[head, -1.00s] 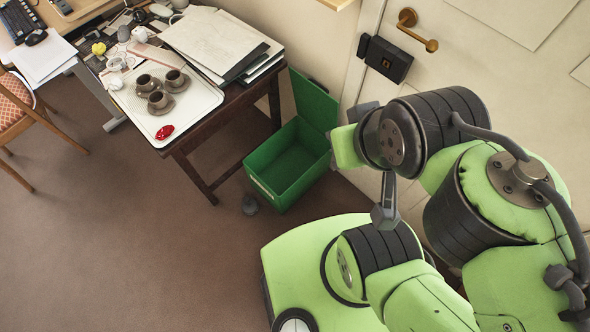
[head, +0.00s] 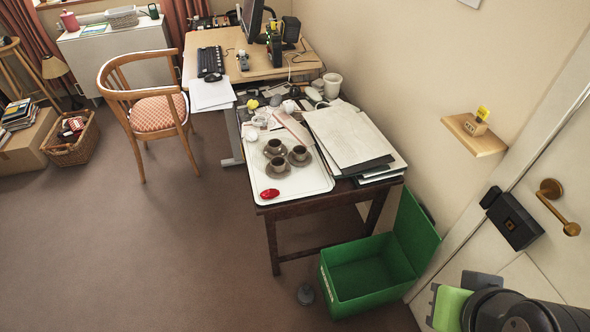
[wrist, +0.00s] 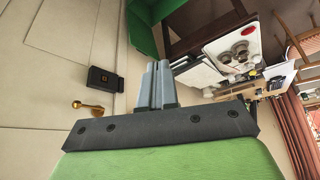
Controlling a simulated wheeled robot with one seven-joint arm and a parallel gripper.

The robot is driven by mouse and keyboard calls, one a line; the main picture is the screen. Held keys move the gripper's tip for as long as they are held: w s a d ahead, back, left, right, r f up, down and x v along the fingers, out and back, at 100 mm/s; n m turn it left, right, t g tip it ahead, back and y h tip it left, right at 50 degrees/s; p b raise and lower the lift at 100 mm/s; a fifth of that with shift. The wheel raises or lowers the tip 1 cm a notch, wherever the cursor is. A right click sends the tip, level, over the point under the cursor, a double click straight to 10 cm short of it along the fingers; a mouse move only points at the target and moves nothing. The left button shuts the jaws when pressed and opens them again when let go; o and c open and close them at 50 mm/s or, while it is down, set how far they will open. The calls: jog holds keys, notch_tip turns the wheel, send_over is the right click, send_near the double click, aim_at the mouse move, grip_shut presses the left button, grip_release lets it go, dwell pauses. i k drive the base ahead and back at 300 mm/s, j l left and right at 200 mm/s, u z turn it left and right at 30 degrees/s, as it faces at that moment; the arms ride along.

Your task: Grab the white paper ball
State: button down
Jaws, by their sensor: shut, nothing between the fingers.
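A small white rounded thing, which looks like the white paper ball (head: 290,106), lies among clutter at the back of the dark wooden table. Another small pale lump (head: 251,134) lies nearer, by the tray's left edge; at this size I cannot tell for sure which is crumpled paper. My gripper (wrist: 157,85) is shut and empty, its two grey fingers together in the wrist view. It is by the door side, well away from the table. The ball cannot be made out in the wrist view.
A white tray (head: 318,184) holds brown cups on saucers and a red object (head: 270,194). Papers and folders (head: 345,135) lie to its right. An open green box (head: 345,292) stands on the floor by the table. A chair (head: 150,112) stands left. Floor at left centre is clear.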

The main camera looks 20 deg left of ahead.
aim_at(252, 135)
jog(key=j+u, duration=0.1)
jog(key=j, duration=0.3)
jog(key=i+j, duration=0.15)
jog(key=j, duration=0.25)
jog(key=j+u, duration=0.15)
jog(key=j, duration=0.25)
jog(key=i+j, duration=0.15)
jog(key=j, duration=0.25)
jog(key=i+j+u, duration=0.15)
jog(key=j, duration=0.25)
jog(key=i+j+u, duration=0.15)
jog(key=i+j, duration=0.2)
jog(key=i, duration=0.15)
jog(key=i+j+u, duration=0.2)
jog(key=i, duration=0.35)
jog(key=j, duration=0.1)
